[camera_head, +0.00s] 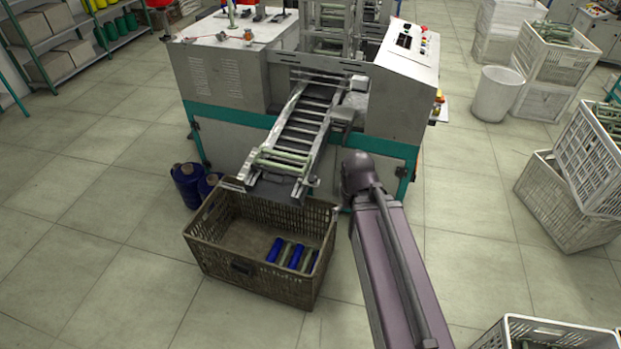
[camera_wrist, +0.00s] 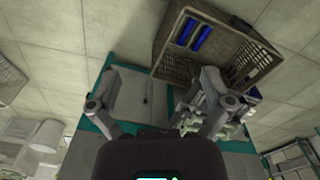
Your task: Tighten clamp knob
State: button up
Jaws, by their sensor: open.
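The grey and teal winding machine (camera_head: 405,85) stands in the centre of the head view. A sloping chute (camera_head: 300,128) comes out of its front. Grey block-like parts (camera_head: 342,116) sit along the chute's right side; I cannot tell which part is the clamp knob. My arm reaches up from the bottom to the machine's front, right of the chute. My gripper (camera_wrist: 157,82) shows in the wrist view with its two fingers wide apart and nothing between them. Behind the fingers is the machine's teal-edged front panel (camera_wrist: 132,92). In the head view I cannot make out the fingers.
A brown crate (camera_head: 222,262) with blue and pale bobbins (camera_head: 292,254) stands on the floor under the chute, close left of my arm. Blue spools (camera_head: 187,184) stand beside it. White crates (camera_head: 548,200) and a white bin (camera_head: 497,93) stand at right. The left floor is clear.

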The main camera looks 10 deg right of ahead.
aim_at(312, 179)
jog(key=z, duration=0.3)
jog(key=k, duration=0.9)
jog(key=u, duration=0.7)
jog(key=i, duration=1)
jog(key=u, duration=0.05)
